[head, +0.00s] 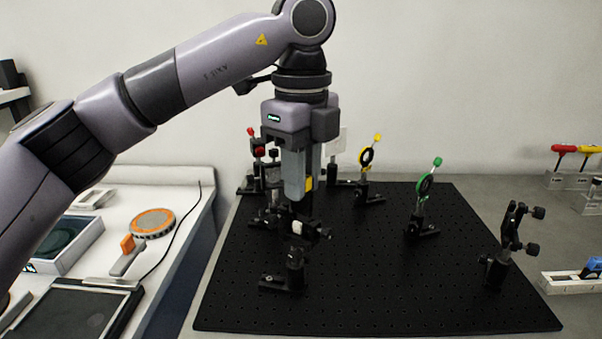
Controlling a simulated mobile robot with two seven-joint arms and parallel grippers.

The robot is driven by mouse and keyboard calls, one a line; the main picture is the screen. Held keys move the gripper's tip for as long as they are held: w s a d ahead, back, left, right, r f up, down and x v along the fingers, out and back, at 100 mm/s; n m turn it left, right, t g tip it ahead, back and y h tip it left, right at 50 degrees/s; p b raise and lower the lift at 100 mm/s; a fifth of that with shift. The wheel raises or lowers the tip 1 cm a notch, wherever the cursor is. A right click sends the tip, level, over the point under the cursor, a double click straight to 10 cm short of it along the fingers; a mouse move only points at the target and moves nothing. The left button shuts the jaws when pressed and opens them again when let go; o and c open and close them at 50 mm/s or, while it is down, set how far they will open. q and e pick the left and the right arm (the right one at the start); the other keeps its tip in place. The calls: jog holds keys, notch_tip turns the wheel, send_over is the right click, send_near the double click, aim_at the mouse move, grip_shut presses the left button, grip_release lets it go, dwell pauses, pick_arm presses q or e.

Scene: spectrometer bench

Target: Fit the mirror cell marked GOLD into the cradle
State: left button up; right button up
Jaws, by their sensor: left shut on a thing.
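My left gripper (297,203) points straight down over the left part of the black breadboard. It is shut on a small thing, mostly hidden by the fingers. A yellow patch (309,183) shows at the fingers' right side and fits the GOLD mirror cell, but I cannot read any mark. Directly below the fingertips stands a black post mount (295,262) with a pale face at its upper right. It may be the cradle; I cannot tell whether the held thing touches it. My right gripper is not in view.
The black breadboard (400,290) also carries a red-tipped mount (257,150), a yellow-ringed mount (366,158), a green-ringed mount (424,188) and a two-knobbed black mount (508,240). An orange-rimmed disc (153,222) lies on the left bench. The breadboard's front middle is clear.

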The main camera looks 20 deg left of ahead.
pick_arm(q)
jog(key=shift+f, duration=0.15)
jog(key=shift+f+b, duration=0.95)
jog(key=shift+f, duration=0.15)
jog(key=shift+r, duration=0.15)
jog(key=shift+r+p, duration=0.95)
jog(key=shift+r, duration=0.1)
jog(key=shift+a, duration=0.15)
jog(key=shift+f, duration=0.25)
jog(key=shift+f+b, duration=0.85)
jog(key=shift+b, duration=0.05)
